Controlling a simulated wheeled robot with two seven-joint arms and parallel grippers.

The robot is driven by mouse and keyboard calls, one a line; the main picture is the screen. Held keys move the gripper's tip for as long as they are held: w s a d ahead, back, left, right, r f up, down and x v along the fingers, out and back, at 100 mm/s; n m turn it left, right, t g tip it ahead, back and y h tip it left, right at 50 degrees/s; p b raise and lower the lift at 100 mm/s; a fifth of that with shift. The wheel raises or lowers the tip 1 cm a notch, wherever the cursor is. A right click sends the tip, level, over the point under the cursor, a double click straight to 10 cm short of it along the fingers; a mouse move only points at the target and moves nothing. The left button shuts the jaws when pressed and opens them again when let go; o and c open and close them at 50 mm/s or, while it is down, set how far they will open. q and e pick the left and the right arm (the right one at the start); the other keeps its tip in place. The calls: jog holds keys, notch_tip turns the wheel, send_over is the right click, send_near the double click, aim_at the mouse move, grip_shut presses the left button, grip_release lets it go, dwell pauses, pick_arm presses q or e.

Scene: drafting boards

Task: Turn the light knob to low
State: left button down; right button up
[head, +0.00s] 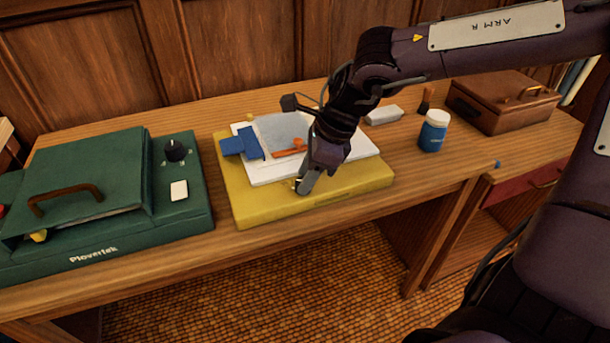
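A black round knob (175,150) stands on the right part of a green case (190,205) marked Plovertek, with small marks around its base. A white square button or switch (179,190) sits in front of it. I cannot read which setting the knob points to. My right gripper (304,186) points down at the front of a yellow board (260,207), to the right of the green case and well apart from the black knob. A small pale part shows beside its fingertips. Its finger gap is not clear. My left gripper is not in view.
The yellow board bears a white sheet (358,147), a blue piece (243,142) and an orange piece (291,147). A blue bottle with a white cap (433,131) and a brown box (502,101) stand at the right. The green case has a lid with a brown handle (66,198).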

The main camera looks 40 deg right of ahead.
jog(key=shift+a+f, duration=0.15)
jog(key=shift+f, duration=0.25)
jog(key=shift+c, duration=0.2)
jog(key=c, duration=0.7)
jog(key=shift+o, duration=0.2)
